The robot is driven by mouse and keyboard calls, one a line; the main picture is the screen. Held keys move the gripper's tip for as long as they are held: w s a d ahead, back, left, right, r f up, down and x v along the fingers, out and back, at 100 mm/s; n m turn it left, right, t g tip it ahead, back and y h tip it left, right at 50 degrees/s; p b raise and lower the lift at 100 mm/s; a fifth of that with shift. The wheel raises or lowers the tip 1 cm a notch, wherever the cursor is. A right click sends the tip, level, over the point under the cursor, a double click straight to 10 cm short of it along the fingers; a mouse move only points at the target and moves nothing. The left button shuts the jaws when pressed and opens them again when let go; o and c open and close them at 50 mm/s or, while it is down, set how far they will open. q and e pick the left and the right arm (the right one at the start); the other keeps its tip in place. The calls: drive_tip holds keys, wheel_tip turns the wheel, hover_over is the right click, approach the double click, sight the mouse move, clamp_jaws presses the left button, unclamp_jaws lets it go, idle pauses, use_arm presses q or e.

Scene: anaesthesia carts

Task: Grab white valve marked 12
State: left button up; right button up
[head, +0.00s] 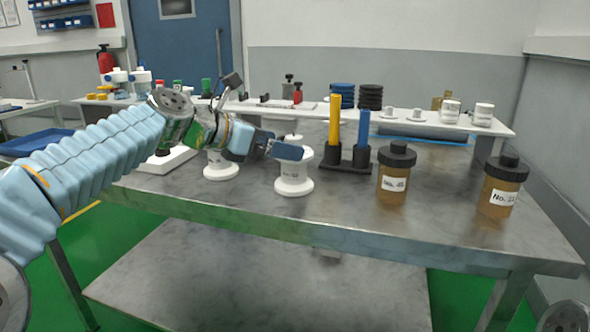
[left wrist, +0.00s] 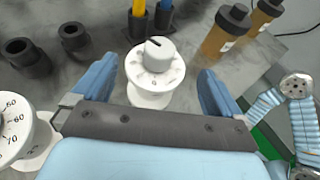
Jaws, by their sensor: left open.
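A white valve (head: 294,180) with a round flanged base stands upright on the metal table; its small label is too blurred to read. A similar white valve (head: 221,167) stands to its left, partly behind my left gripper. My left gripper (head: 280,148) is open, and a blue finger covers part of the first valve. In the left wrist view that valve (left wrist: 151,86), with a knob on top, lies between the spread fingers of my gripper (left wrist: 157,82), with gaps on both sides. The other valve (left wrist: 14,128), with a numbered dial, is at the left edge. My right gripper is not in view.
A dark holder with a yellow tube (head: 335,120) and a blue tube (head: 363,128) stands just right of the valve. Two brown bottles (head: 396,172) (head: 502,190) stand further right. A white shelf (head: 440,122) runs along the back. The table's front edge (head: 330,240) is clear.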

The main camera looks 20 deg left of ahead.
sight(293, 181)
use_arm(q)
drive_tip(key=x, duration=0.6)
drive_tip(key=shift+w+d+f, duration=0.1)
drive_tip(key=shift+w+f, duration=0.1)
drive_tip(key=shift+w, duration=0.15)
drive_tip(key=c, duration=0.9)
